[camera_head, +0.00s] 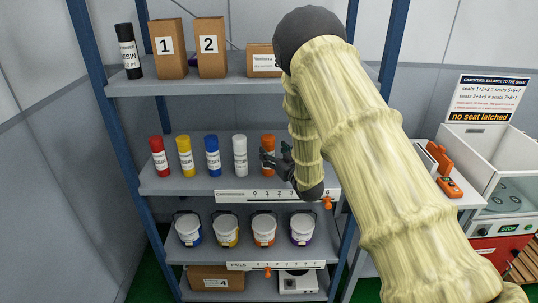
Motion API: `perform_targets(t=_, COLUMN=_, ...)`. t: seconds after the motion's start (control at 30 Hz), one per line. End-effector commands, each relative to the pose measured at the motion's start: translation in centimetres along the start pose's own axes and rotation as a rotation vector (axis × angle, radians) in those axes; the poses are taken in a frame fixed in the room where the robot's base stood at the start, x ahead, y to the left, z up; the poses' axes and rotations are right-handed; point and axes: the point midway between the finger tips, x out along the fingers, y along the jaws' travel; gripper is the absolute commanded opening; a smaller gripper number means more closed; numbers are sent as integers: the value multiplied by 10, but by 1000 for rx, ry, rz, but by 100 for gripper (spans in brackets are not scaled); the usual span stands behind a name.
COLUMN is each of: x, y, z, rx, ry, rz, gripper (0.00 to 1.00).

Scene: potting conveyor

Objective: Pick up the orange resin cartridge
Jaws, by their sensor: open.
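The orange resin cartridge (268,144) stands upright at the right end of a row on the middle shelf (200,184). Its lower part is partly hidden by my gripper. My gripper (268,158) is open, with its dark fingers in front of or beside the cartridge's lower half. I cannot tell whether they touch it or how far they are around it. My padded, pale yellow arm reaches in from the right and covers the right part of the shelves.
Red (158,157), yellow (185,156), blue (212,156) and white (240,156) cartridges stand left of the orange one. Boxes (211,50) and a black cylinder (128,52) are above. Several pails (264,230) are below. A scale strip (260,195) lines the shelf edge.

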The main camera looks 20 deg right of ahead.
Motion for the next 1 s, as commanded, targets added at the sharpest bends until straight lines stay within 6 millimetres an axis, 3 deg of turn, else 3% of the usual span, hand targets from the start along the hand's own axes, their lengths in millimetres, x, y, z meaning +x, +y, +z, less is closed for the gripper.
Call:
perform_targets(t=0.33, x=38, y=-3, z=2, rx=0, ry=1, rz=0, gripper=69)
perform_targets(t=0.67, x=43, y=-3, z=5, rx=0, ry=1, rz=0, gripper=69)
perform_targets(t=1.0, x=43, y=-2, z=4, rx=0, ry=1, rz=1, gripper=9)
